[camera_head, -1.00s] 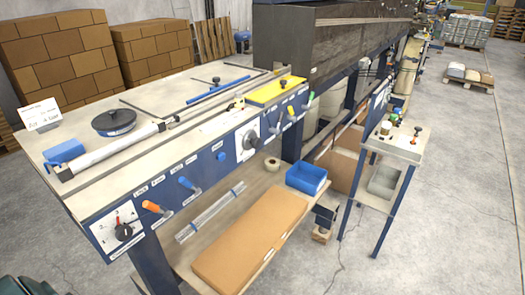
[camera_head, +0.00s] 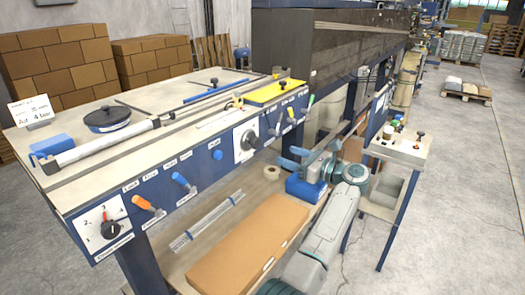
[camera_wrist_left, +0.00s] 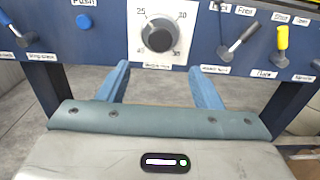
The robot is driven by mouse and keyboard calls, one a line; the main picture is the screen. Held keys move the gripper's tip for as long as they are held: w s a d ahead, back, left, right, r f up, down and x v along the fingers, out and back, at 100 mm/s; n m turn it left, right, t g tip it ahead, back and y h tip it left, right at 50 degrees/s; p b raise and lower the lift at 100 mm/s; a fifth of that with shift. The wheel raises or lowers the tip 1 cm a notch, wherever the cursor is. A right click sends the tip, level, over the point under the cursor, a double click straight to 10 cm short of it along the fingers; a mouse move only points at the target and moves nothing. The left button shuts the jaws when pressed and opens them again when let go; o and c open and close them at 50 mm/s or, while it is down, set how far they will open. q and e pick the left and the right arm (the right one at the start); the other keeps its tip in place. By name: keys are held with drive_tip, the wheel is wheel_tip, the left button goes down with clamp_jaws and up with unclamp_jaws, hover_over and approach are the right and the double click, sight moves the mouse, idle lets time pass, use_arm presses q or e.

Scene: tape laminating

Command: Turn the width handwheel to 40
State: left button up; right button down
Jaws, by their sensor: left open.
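The width handwheel (camera_head: 247,140) is a dark knob on a white square plate on the blue front panel. In the left wrist view the handwheel (camera_wrist_left: 159,34) shows as a grey-black knob ringed by the numbers 25, 30, 35 and 40. I cannot read its setting for sure. My left gripper (camera_head: 285,157) is open in front of the panel, to the right of the handwheel and apart from it. In the wrist view its two fingers (camera_wrist_left: 159,70) are spread wide, with the handwheel ahead between and beyond them. My right gripper is not in view.
Blue knobs (camera_head: 179,179), an orange lever (camera_head: 146,204) and a numbered dial (camera_head: 110,229) share the panel. Below are a tape roll (camera_head: 271,173), a blue bin (camera_head: 303,189), partly hidden by my arm, and a cardboard sheet (camera_head: 245,245). A small control stand (camera_head: 402,146) is at right.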

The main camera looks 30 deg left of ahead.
sight(258, 145)
use_arm(q)
drive_tip(key=a+p, duration=0.1)
drive_tip(key=a, duration=0.2)
drive_tip(key=w+a+p, duration=0.1)
drive_tip(key=a, duration=0.2)
drive_tip(key=a+p, duration=0.2)
drive_tip(key=a, duration=0.1)
drive_tip(key=shift+w+a+r, duration=0.1)
drive_tip(key=shift+w+a, duration=0.05)
drive_tip(key=shift+w, duration=0.05)
drive_tip(key=shift+w+a, duration=0.15)
drive_tip(key=shift+a, duration=0.5)
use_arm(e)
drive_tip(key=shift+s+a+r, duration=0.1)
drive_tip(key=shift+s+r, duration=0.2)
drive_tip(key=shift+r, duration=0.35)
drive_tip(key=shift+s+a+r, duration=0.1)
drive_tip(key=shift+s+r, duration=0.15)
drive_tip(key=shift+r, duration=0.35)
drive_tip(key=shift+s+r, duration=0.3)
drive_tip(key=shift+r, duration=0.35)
use_arm(q)
drive_tip(key=c, duration=0.9)
drive_tip(key=shift+c, duration=0.4)
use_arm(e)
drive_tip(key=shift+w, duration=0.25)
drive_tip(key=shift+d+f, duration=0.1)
